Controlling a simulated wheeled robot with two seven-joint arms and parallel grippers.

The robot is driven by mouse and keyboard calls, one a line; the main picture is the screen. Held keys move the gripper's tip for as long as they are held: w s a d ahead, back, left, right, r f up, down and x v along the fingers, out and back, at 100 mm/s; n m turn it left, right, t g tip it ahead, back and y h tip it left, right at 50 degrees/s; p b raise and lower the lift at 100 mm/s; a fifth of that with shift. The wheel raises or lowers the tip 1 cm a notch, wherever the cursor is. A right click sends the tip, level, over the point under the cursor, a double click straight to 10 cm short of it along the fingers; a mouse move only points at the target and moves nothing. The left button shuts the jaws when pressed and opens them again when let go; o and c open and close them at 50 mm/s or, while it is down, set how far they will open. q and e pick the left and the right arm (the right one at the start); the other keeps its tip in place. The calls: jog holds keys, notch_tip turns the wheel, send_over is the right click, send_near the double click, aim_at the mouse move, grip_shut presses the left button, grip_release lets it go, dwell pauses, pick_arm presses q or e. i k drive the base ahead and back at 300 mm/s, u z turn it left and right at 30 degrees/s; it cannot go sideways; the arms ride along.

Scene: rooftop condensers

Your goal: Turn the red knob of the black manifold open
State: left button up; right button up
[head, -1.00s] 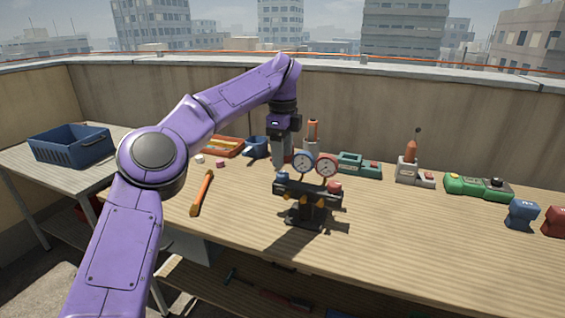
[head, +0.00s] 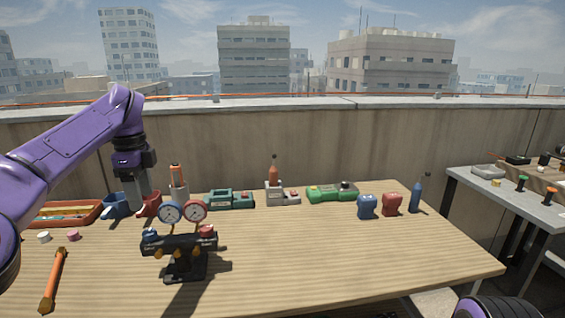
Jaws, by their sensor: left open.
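The black manifold (head: 180,244) stands upright on the wooden table at the front left of the head view. It carries a blue gauge (head: 169,213) and a red gauge (head: 195,211) on top. The red knob (head: 207,231) is at its right end and a blue knob (head: 149,235) at its left end. My left gripper (head: 141,203) points down, open and empty, up and to the left of the manifold in the picture and apart from it. My right gripper is out of view.
Behind the manifold stand an orange-topped bottle (head: 176,182), a teal device (head: 230,200) and a green device (head: 331,193). An orange-handled tool (head: 54,279) lies at left. A grey table (head: 510,197) stands at far right.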

aim_at(206, 231)
jog(key=k, duration=0.95)
jog(key=u, duration=0.05)
